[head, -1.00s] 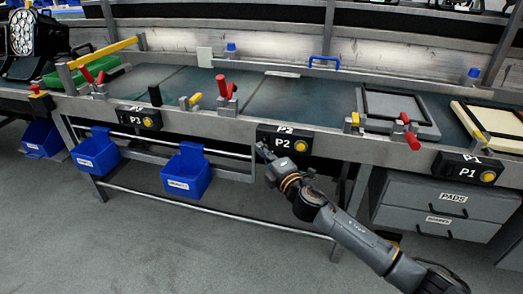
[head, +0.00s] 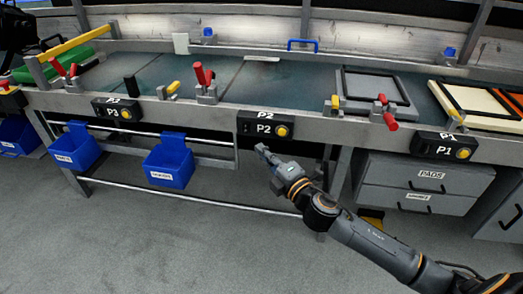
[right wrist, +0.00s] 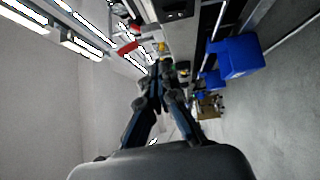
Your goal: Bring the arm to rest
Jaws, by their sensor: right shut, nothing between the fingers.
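My right arm comes in from the lower right in the head view. Its gripper (head: 263,151) is in front of the bench, a little below the P2 button box (head: 264,125), and apart from it. The gripper is shut and empty. In the right wrist view its dark fingers (right wrist: 158,72) come together, with nothing held between them. My left gripper is not in either view.
The long bench (head: 200,108) carries red-handled clamps (head: 204,80), a grey frame (head: 375,92) and a cream tray (head: 475,100). Blue bins (head: 168,164) hang below on the left. Grey drawers (head: 415,185) stand under the right side. The floor (head: 150,240) in front is clear.

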